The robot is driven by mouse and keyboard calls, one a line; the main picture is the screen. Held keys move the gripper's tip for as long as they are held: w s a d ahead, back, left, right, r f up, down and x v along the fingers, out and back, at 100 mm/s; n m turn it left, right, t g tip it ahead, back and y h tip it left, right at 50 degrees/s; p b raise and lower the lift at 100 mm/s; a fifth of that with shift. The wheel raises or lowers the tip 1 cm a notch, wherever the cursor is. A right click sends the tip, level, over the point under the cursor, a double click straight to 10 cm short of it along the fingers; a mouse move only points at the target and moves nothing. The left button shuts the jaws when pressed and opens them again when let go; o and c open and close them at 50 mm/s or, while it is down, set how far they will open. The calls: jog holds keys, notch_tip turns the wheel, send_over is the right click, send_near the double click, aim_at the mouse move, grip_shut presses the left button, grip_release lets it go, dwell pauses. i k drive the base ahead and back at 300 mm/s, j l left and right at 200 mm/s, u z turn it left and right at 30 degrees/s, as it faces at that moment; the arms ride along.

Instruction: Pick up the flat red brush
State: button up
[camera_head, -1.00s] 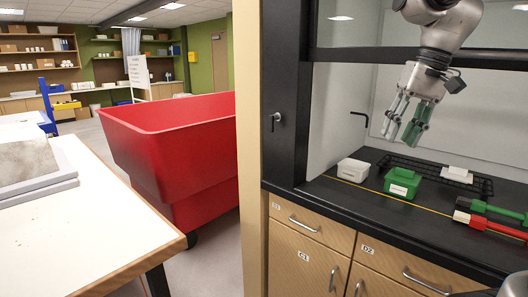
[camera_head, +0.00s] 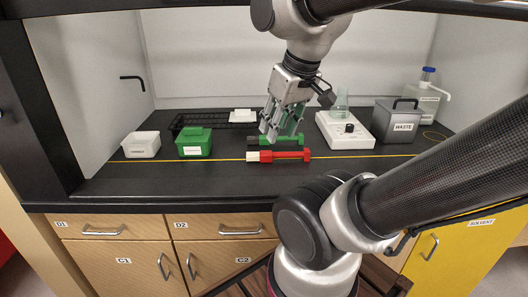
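The flat red brush (camera_head: 290,154) lies on the black bench top of the hood near the yellow line, with its pale end (camera_head: 253,157) to the left and its handle to the right. A similar green brush (camera_head: 290,140) with a dark end lies just behind it, partly hidden by my fingers. My gripper (camera_head: 281,131) hangs over the brushes, pointing down, with its grey and green fingers apart. It appears empty. I cannot tell its exact height above the brushes.
On the left stand a white box (camera_head: 142,145), a green box (camera_head: 195,146) and a black rack (camera_head: 190,121). On the right are a white device (camera_head: 345,131), a grey waste container (camera_head: 397,122) and a bottle (camera_head: 424,105). The front strip of bench is clear.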

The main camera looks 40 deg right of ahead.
aim_at(262, 156)
jog(key=k+l+u, duration=0.25)
jog(key=k, duration=0.4)
jog(key=k+u, duration=0.25)
jog(key=k, duration=0.45)
